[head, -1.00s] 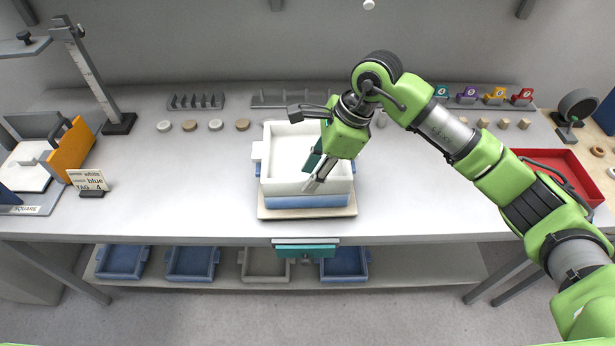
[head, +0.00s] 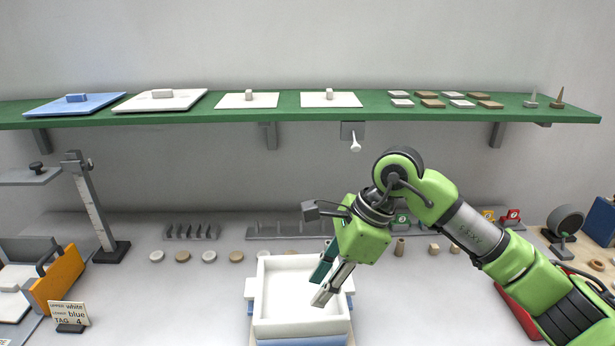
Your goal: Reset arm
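My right gripper (head: 321,289) hangs from the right arm over the white box, its fingers pointing down and to the left. Its two fingers, one grey and one showing dark teal, look spread apart with nothing seen between them. The white box (head: 262,301) is open at the top and looks empty. It sits on a blue base (head: 300,341) at the bottom edge of the picture. My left gripper is not in view.
A green shelf (head: 290,108) spans the wall above, holding blue and white lids and small tiles. A measuring stand (head: 93,205) and an orange holder (head: 58,279) are at left. A red tray (head: 517,312) lies at right, partly behind my arm.

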